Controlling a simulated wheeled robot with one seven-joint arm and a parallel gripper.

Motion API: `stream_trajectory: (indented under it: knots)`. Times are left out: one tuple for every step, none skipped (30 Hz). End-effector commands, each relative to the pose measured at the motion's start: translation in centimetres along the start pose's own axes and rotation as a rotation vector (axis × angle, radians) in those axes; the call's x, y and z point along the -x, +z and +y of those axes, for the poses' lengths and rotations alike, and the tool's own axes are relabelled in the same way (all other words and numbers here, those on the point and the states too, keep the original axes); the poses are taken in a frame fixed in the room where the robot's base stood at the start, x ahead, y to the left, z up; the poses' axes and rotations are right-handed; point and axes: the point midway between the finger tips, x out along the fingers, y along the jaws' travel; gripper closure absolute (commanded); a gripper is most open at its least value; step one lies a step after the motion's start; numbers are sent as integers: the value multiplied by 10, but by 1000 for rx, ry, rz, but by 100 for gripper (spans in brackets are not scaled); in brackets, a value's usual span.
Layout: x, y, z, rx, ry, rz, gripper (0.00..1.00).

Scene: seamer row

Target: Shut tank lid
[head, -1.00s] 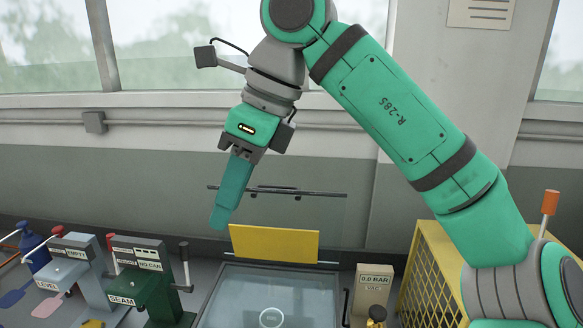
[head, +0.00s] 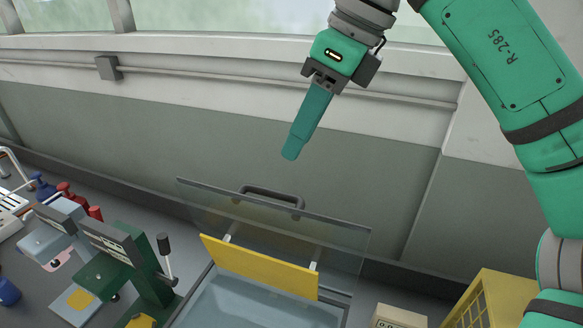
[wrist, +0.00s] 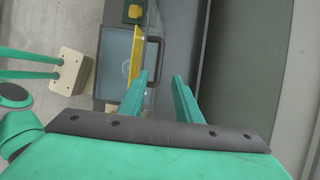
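The tank lid (head: 335,235) is a clear pane with a dark edge. It stands raised and tilted at the back of the tank, with a dark handle (head: 272,195) at its upper edge. A yellow panel (head: 258,268) runs across the lower front of the pane. The tank (head: 215,305) is below, its front cut off by the picture edge. My gripper (head: 291,155) is above the handle in the head view, with its fingers pointing down. In the wrist view my gripper (wrist: 160,76) is open and empty, its fingertips apart near the handle (wrist: 157,62).
A green seamer (head: 130,265) and grey-blue machine (head: 55,235) stand left of the tank. A pale gauge box (head: 400,317) and yellow mesh crate (head: 495,300) are at the right. A wall (head: 130,110) rises close behind the lid.

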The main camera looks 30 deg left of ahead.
Motion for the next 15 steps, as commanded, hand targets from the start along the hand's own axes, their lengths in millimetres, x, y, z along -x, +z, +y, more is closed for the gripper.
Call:
stream_trajectory:
  knots:
    - [-4,0,0,1,1,0,69]
    - [-7,0,0,2,2,0,69]
    - [-11,1,0,3,2,0,69]
    - [-15,1,0,4,3,0,69]
    - [-20,1,0,4,3,0,69]
    - [-26,1,1,5,4,1,69]
    - [-32,1,1,5,4,0,69]
    - [-37,1,1,4,4,0,69]
    - [-44,1,1,4,3,0,69]
    - [-50,1,1,4,4,-1,69]
    - [-56,1,1,5,5,-1,69]
    - [-63,1,1,5,4,0,69]
    - [-68,1,0,4,4,0,69]
    - [-72,1,1,4,4,0,69]
    - [-78,1,1,4,4,0,69]
